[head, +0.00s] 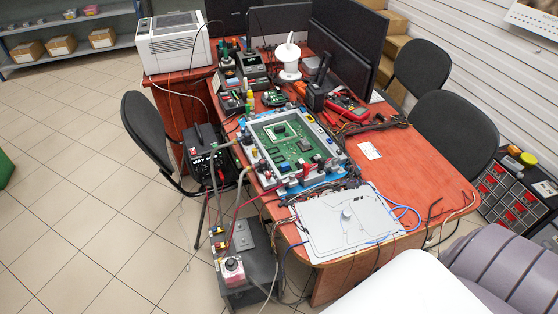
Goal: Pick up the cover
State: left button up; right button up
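The cover appears to be the flat pale grey panel (335,232) with a small round knob (347,214) near its middle. It lies flat on the front part of the reddish-brown table, partly over the near edge. Beside it, farther back, stands an open grey housing (252,150) with a green circuit board (300,138) inside and hose fittings around its rim. Neither of my grippers shows in the head view.
Cables and hoses run along the housing's near side and around the panel. A grey box (247,262) with a round knob stands at the table's front left. Tools, monitors and a printer (178,44) fill the back. The table right of the panel is mostly clear.

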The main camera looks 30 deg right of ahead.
aim_at(327, 241)
jog(key=z, duration=1.7)
